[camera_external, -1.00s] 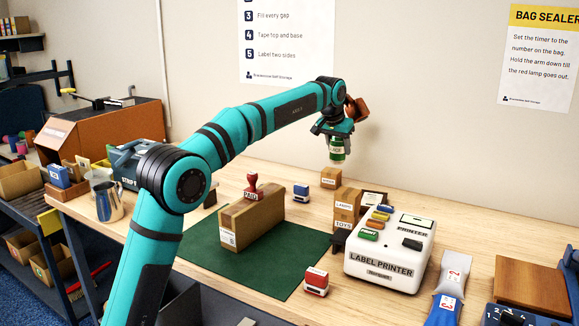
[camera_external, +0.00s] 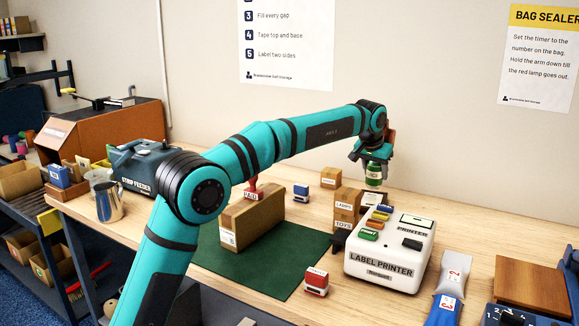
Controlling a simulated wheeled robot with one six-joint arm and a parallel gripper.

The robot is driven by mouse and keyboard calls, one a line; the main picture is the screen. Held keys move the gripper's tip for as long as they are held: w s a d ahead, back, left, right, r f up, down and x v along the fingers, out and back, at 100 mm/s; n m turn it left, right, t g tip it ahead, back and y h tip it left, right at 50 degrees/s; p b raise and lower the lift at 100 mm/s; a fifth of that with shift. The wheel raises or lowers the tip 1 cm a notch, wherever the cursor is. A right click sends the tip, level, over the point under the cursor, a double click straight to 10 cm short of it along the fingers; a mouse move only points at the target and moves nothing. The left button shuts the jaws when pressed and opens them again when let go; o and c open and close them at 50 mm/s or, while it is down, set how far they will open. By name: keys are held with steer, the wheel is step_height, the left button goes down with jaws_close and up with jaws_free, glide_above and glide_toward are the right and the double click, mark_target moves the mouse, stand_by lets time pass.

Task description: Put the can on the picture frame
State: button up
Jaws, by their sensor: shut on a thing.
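My gripper (camera_external: 374,163) is at the back right of the bench, pointing down and shut on a small green can (camera_external: 373,176) with a pale label. The can is upright below the fingers. What looks like the picture frame (camera_external: 372,198), dark-edged with a pale face, lies behind the label printer and beside the stacked small cartons. It is partly hidden by them. In this view the can appears just above the frame, with a small gap; the exact height and depth between them I cannot tell.
Small stacked cartons (camera_external: 346,207) stand left of the frame, and the white label printer (camera_external: 392,250) with several coloured items on top stands in front. A long carton (camera_external: 252,218) is on the green mat (camera_external: 266,262). A blue stamp (camera_external: 301,192) stands behind.

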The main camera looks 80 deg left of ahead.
mark_target(374, 181)
steer(key=shift+f, duration=2)
steer(key=o, duration=0.9)
steer(key=shift+f, duration=0.1)
steer(key=v, duration=1.2)
steer(key=shift+w+a+r, duration=0.1)
steer(key=shift+r, duration=0.1)
